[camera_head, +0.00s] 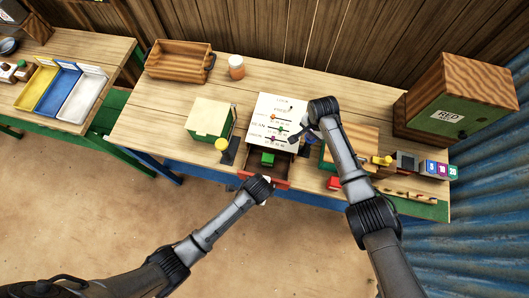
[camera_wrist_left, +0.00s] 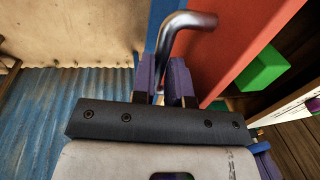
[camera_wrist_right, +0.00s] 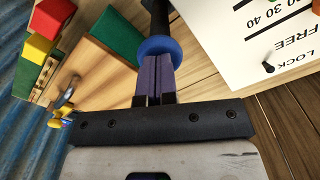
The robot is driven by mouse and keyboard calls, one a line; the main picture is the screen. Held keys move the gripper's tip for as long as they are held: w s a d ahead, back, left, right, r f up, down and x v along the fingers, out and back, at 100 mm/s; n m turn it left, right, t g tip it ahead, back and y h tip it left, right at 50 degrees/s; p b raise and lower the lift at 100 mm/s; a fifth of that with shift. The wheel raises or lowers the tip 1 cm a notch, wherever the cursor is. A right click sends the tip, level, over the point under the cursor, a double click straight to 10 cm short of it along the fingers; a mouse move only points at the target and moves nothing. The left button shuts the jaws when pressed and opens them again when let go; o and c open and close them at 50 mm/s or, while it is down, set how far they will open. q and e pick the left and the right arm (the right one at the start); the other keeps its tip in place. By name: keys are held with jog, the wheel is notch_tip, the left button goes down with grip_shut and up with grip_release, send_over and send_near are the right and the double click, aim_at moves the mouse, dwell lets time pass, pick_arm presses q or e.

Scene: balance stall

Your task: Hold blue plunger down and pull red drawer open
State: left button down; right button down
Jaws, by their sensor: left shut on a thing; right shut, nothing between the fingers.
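The red drawer (camera_head: 282,181) stands pulled out from below the white panel (camera_head: 274,112), with a green block (camera_head: 267,158) in it. The block also shows in the left wrist view (camera_wrist_left: 262,68). My left gripper (camera_wrist_left: 166,82) is shut on the drawer's bent metal handle (camera_wrist_left: 185,22), beside the red front. The blue plunger (camera_wrist_right: 158,48) is a round blue cap on a dark shaft in the right wrist view. My right gripper (camera_wrist_right: 158,82) is shut and empty, its fingertips against the cap. In the head view my right wrist mostly hides the plunger.
A wooden cabinet marked RED (camera_head: 455,98) stands at the right. An orange jar (camera_head: 236,67) and a wooden tray (camera_head: 178,62) are at the back. The floor before the drawer is clear apart from my left arm.

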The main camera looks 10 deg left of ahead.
pick_arm(q)
jog(key=shift+s, duration=0.25)
jog(key=c, duration=1.1)
grip_release()
jog(key=shift+r, duration=0.1)
jog(key=r, duration=0.4)
jog(key=s+r, duration=0.1)
jog(key=r, duration=0.2)
jog(key=s+r, duration=0.1)
jog(key=r, duration=0.3)
jog(key=shift+r, duration=0.35)
jog(key=shift+r, duration=0.15)
notch_tip(320, 180, up, 11)
jog(key=p, duration=1.1)
pick_arm(e)
notch_tip(320, 180, up, 10)
